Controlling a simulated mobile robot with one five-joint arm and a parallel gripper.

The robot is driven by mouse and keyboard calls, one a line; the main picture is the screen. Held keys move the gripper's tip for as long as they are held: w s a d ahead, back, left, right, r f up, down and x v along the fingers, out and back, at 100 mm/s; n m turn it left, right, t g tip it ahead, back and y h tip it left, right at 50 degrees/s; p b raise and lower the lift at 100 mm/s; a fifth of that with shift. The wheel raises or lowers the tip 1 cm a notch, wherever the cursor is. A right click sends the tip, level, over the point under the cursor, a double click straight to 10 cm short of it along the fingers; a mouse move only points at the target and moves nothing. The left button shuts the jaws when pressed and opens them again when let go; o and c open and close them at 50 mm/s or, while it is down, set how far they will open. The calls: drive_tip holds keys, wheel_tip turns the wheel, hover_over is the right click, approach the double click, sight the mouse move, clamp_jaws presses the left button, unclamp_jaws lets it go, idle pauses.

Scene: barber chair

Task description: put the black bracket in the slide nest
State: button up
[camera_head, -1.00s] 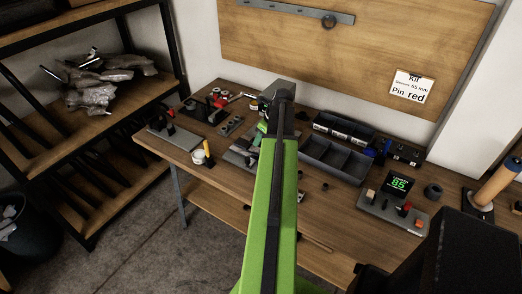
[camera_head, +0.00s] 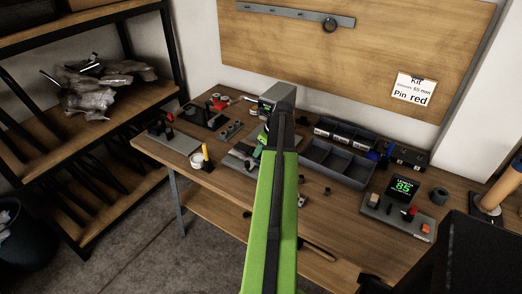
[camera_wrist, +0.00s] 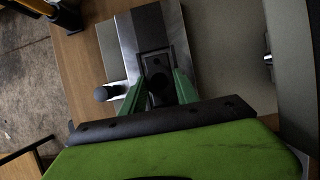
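My gripper (camera_wrist: 159,82) shows in the wrist view with its two green fingers apart. A dark piece with a round shape, seemingly the black bracket (camera_wrist: 158,84), lies between them. I cannot tell whether the fingers press on it. Just beyond the fingertips is a dark rectangular recess, seemingly the slide nest (camera_wrist: 154,58), on a metal slide with a dark strip (camera_wrist: 150,27).
A round-knobbed handle (camera_wrist: 105,93) sticks out left of the slide. A grey box with a display (camera_head: 277,97) stands behind my arm. A divided grey tray (camera_head: 337,163) is to the right. Fixtures (camera_head: 174,139) and a yellow-handled tool (camera_head: 205,152) are to the left.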

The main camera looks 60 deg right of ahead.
drive_tip(key=shift+o, duration=0.8)
drive_tip(key=shift+s+a+f, duration=0.1)
drive_tip(key=shift+f, duration=0.05)
drive_tip(key=shift+r+p, duration=0.4)
drive_tip(key=shift+p, duration=0.1)
drive_tip(key=p+v, duration=1)
drive_tip(key=v, duration=0.1)
drive_tip(key=shift+r+p, duration=0.35)
drive_tip(key=shift+p, duration=0.05)
